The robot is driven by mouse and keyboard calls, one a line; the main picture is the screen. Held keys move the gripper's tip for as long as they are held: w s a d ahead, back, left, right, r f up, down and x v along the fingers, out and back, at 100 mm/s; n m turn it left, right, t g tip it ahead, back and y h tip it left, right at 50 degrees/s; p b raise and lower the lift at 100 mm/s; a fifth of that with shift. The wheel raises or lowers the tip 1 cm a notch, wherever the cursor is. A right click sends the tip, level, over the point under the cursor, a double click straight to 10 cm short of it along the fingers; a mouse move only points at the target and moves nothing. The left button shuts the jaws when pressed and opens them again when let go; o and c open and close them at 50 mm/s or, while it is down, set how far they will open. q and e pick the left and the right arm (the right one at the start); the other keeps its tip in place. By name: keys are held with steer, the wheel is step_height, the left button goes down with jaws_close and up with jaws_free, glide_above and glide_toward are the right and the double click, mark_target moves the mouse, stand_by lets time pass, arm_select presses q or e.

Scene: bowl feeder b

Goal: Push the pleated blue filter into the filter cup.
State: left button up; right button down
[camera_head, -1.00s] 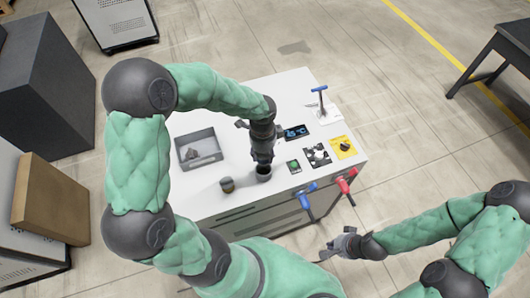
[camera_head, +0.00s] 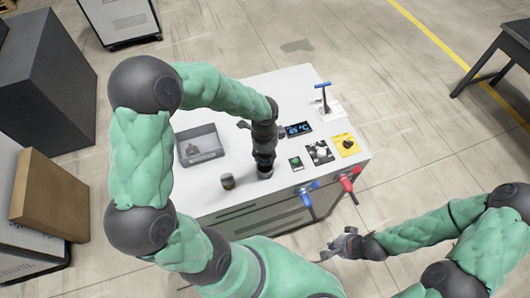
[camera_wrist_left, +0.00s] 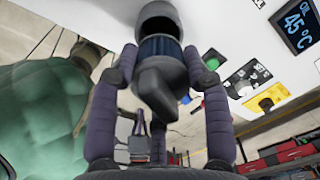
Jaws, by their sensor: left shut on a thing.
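The pleated blue filter (camera_wrist_left: 160,47) is between the fingertips of my left gripper (camera_wrist_left: 160,62) in the left wrist view, with a grey knob-like end towards the camera. My left gripper (camera_head: 264,157) is shut on it and points down at the bench top in the head view. The dark filter cup (camera_wrist_left: 158,12) is just beyond the filter, in line with it; it also shows below the gripper in the head view (camera_head: 265,174). I cannot tell how deep the filter sits in it. My right gripper (camera_head: 342,244) is off the bench's front edge, its jaw state unclear.
A grey tray (camera_head: 188,158) with a dark part stands on the white bench (camera_head: 205,193). A small dark cylinder (camera_head: 228,182) stands left of the cup. A display (camera_head: 298,129), a green button (camera_head: 296,162) and a yellow switch plate (camera_head: 347,139) lie right. Blue (camera_head: 306,193) and red (camera_head: 347,180) valve handles stick out in front.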

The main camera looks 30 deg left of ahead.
arm_select(q)
steer(key=shift+f+b, duration=0.95)
steer(key=shift+f, duration=0.5)
steer(key=shift+f+b, duration=0.95)
steer(key=shift+f, duration=0.5)
stand_by(4.8)
steer(key=shift+r, duration=0.1)
